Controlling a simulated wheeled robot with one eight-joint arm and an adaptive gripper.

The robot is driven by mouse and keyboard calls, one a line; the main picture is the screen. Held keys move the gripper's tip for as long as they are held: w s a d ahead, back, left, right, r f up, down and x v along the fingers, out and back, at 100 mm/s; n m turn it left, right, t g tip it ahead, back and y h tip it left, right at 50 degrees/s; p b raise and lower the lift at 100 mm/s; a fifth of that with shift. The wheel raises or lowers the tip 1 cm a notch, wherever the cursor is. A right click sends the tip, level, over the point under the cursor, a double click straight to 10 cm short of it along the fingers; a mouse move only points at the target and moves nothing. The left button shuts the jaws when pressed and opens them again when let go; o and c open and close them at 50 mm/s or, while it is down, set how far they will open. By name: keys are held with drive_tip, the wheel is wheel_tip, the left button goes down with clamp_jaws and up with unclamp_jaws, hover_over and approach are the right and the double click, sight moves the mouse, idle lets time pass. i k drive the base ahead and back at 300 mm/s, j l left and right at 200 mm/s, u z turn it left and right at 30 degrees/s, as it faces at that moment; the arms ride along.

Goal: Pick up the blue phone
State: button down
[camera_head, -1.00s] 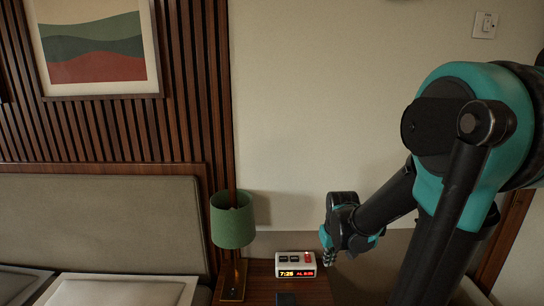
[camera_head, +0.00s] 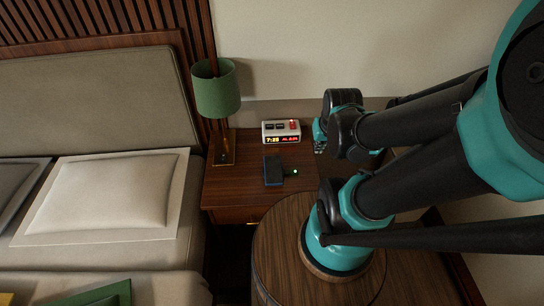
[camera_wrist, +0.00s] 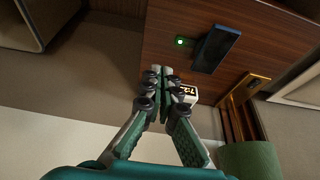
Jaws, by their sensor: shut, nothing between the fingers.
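In the wrist view the phone (camera_wrist: 217,46) shows as a dark blue slab beyond my fingertips. A small dark piece with a green light (camera_head: 294,172) is at its right side; whether it is joined to the phone is unclear. My gripper (camera_wrist: 160,72) is shut and empty, with its fingers together. In the head view my gripper (camera_head: 320,135) is above and to the right of the phone, apart from it, near the clock.
A white alarm clock (camera_head: 281,132) stands at the back of the nightstand. A green lamp (camera_head: 217,92) stands at its left. A bed with a pale pillow (camera_head: 105,192) is further left.

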sight(273, 164)
drive_tip(key=k+j, duration=0.15)
drive_tip(key=k, duration=0.25)
drive_tip(key=k+j, duration=0.2)
drive_tip(key=k, duration=0.15)
drive_tip(key=k+j, duration=0.15)
drive_tip(key=k, duration=0.25)
